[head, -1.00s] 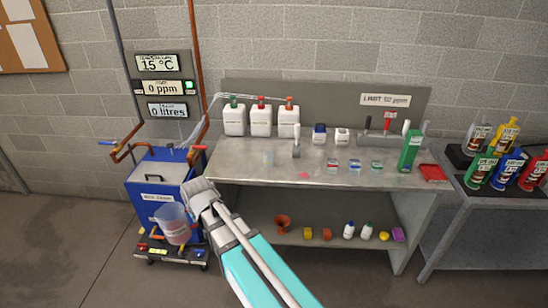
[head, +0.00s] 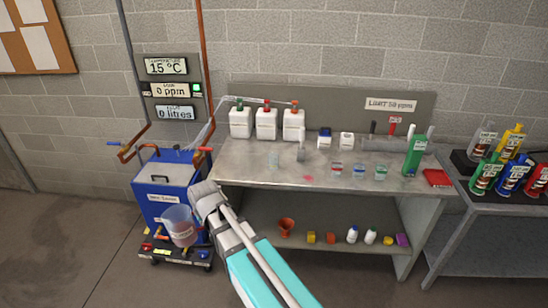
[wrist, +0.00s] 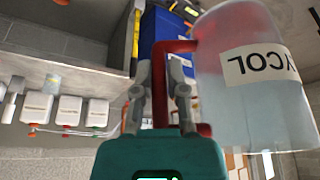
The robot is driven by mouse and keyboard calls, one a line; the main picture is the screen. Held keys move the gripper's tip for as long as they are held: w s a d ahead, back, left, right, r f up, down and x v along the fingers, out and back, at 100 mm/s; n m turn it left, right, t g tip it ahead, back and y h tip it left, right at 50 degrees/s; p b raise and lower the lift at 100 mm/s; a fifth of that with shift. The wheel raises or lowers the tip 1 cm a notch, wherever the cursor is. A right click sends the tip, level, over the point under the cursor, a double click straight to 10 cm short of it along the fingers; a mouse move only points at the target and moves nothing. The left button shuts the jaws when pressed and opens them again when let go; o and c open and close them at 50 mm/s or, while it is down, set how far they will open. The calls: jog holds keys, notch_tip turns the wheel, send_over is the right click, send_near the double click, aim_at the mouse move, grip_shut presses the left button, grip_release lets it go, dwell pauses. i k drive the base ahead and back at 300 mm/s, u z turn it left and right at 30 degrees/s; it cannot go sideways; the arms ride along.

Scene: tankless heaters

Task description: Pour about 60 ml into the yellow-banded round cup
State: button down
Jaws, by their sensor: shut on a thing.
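My gripper (wrist: 168,95) is shut on the red handle (wrist: 172,48) of a large translucent jug (wrist: 255,90). The jug's label ends in "YCOL" and appears upside down in the wrist view. In the head view the jug (head: 180,226) is upright, in front of the blue cart; the gripper fingers there are mostly hidden behind my arm. Its liquid level is unclear. On the bench stand small clear cups: one at the left (head: 273,160), one with a red band (head: 337,169), and two with bluish or greenish bands (head: 360,171) (head: 381,172). I cannot make out a yellow band on any cup.
A side table (head: 510,200) with coloured bottles is at the right. Open floor lies in front.

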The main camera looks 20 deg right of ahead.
aim_at(273, 162)
jog(key=z, duration=0.8)
jog(key=i, duration=1)
